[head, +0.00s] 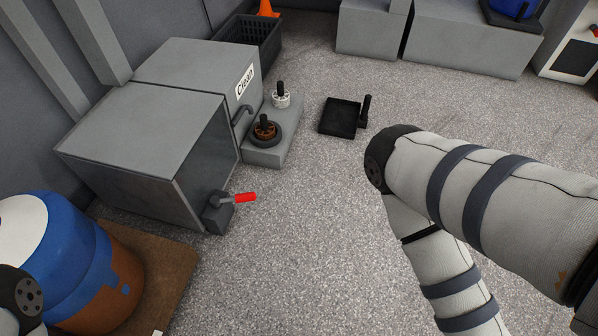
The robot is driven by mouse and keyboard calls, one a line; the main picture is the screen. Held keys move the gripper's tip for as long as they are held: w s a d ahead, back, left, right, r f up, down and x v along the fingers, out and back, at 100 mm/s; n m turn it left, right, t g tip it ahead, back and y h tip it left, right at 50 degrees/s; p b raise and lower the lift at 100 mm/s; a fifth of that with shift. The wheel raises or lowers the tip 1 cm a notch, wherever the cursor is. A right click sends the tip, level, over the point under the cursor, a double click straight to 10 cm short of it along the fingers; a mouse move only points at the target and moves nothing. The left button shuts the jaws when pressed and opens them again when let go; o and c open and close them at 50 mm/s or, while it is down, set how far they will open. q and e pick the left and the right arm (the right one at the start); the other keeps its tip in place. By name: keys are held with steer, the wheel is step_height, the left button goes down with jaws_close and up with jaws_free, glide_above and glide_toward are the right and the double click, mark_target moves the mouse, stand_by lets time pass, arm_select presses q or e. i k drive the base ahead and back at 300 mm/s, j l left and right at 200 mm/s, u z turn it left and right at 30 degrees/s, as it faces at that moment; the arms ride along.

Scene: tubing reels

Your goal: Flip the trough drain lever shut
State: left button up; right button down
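The drain lever (244,198) has a red grip on a grey shaft. It sits on a dark grey valve block (217,213) at the lower front corner of a grey box-shaped trough (140,130). The lever sticks out to the right, roughly level, away from the trough. Nothing touches it. My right arm enters from the right, bends at the elbow, and runs down out of the bottom edge, so its gripper is out of view. Only a small part of my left arm shows at the lower left edge, and its gripper is out of view.
A grey ledge (262,152) beside the box labelled Clean (243,79) bears two small reels. A black tray (340,118) lies on the floor. The floor right of the lever is clear.

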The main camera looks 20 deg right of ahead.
mark_target(215, 201)
steer(key=i+l, duration=0.15)
steer(key=l, duration=0.15)
steer(key=i+l, duration=0.15)
steer(key=l, duration=0.2)
steer(key=i+l, duration=0.1)
steer(key=l, duration=0.2)
steer(key=i+l, duration=0.15)
steer(key=l, duration=0.15)
